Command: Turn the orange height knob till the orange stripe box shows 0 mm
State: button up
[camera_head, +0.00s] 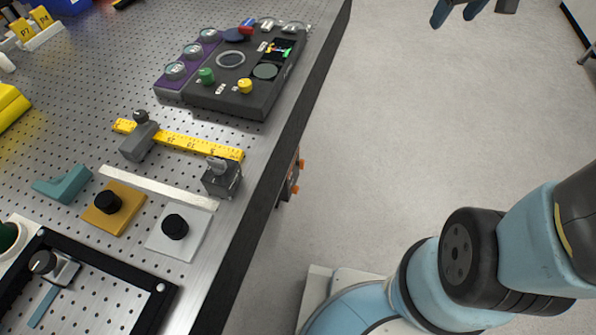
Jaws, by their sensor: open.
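A small dark unit (290,178) with orange knob-like parts (300,163) is on the side of the table, below its right edge. It is small and partly hidden by the edge. I cannot tell whether one of these parts is the height knob. An orange-yellow plate (128,216) with a black knob (108,202) lies on the table at lower left. I cannot make out a box with an orange stripe or a reading in mm. My arm shows at lower right and leaves the picture at the right edge.
A dark console (222,97) with a green knob (206,75), a yellow knob (245,86) and a small screen (281,48) stands on the perforated table. A yellow ruler (185,143) and clamps lie nearer.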

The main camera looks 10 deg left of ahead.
jog(key=w+a+f+n+g+y, duration=0.1)
jog(key=w+a+f+n, duration=0.1)
jog(key=w+a+f, duration=0.35)
jog(key=w+a+f+n, duration=0.2)
jog(key=w+a+f, duration=0.1)
jog(key=w+f, duration=0.55)
jog(key=w+a+f+n+g+y, duration=0.15)
jog(key=a+f, duration=0.25)
jog(key=f, duration=0.7)
jog(key=w+a+f+n, duration=0.2)
jog(key=a+f, duration=0.2)
jog(key=f, duration=0.7)
jog(key=n+g+y, duration=0.1)
jog(key=n+y, duration=0.1)
jog(key=n, duration=0.2)
send_near(295, 190)
jog(key=shift+h, duration=0.25)
jog(key=x, duration=0.6)
jog(key=w+d+x, duration=0.1)
jog(key=x, duration=0.3)
jog(key=shift+f, duration=0.15)
jog(key=shift+c, duration=0.2)
